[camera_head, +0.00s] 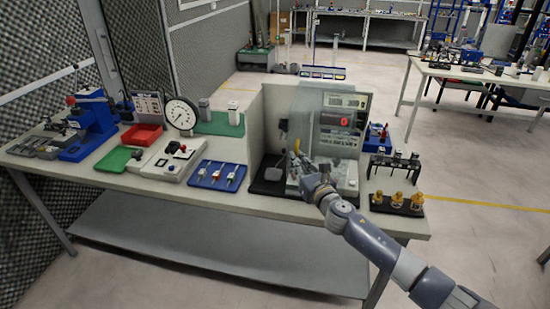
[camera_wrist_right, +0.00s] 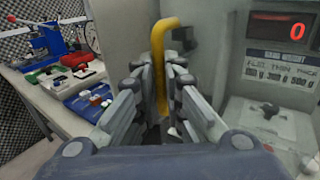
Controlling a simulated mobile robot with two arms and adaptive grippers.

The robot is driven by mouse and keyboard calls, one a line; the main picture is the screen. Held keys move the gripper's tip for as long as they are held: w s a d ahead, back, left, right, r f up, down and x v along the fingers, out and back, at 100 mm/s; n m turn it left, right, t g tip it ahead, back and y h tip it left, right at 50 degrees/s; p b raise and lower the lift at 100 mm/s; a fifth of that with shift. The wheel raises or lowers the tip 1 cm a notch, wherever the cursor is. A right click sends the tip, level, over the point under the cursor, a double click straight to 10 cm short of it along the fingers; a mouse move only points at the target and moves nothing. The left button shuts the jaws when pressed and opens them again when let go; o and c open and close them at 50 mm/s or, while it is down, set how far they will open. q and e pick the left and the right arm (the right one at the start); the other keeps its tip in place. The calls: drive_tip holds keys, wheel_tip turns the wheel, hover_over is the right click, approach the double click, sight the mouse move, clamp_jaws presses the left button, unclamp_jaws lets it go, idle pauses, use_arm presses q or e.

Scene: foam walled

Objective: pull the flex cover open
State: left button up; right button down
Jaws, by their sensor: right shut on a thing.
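The flex cover (camera_head: 305,105) is a translucent, greyish sheet in front of the grey weighing unit at the right part of the bench. Its yellow handle (camera_wrist_right: 158,55) stands upright in the wrist view; a small part of the handle (camera_head: 297,145) shows in the head view. My right gripper (camera_head: 305,170) is at the handle, low in front of the unit. In the wrist view its fingers (camera_wrist_right: 160,85) are shut around the handle, whose lower part is partly hidden between them. My left gripper is not in view.
The unit's display (camera_head: 344,122) reads a red 0. A grey side wall (camera_head: 255,125) stands left of the cover. A blue tray (camera_head: 217,175) lies to the left, and a black stand with brass-coloured parts (camera_head: 397,203) is close to the right of my gripper.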

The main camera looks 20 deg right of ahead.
drive_tip(key=s+d, duration=0.1)
drive_tip(key=d, duration=0.1)
drive_tip(key=s+d, duration=0.2)
drive_tip(key=shift+s+d+b, duration=0.15)
drive_tip(key=shift+d+b, duration=0.15)
drive_tip(key=c, duration=1.7)
unclamp_jaws()
drive_tip(key=s, duration=1.2)
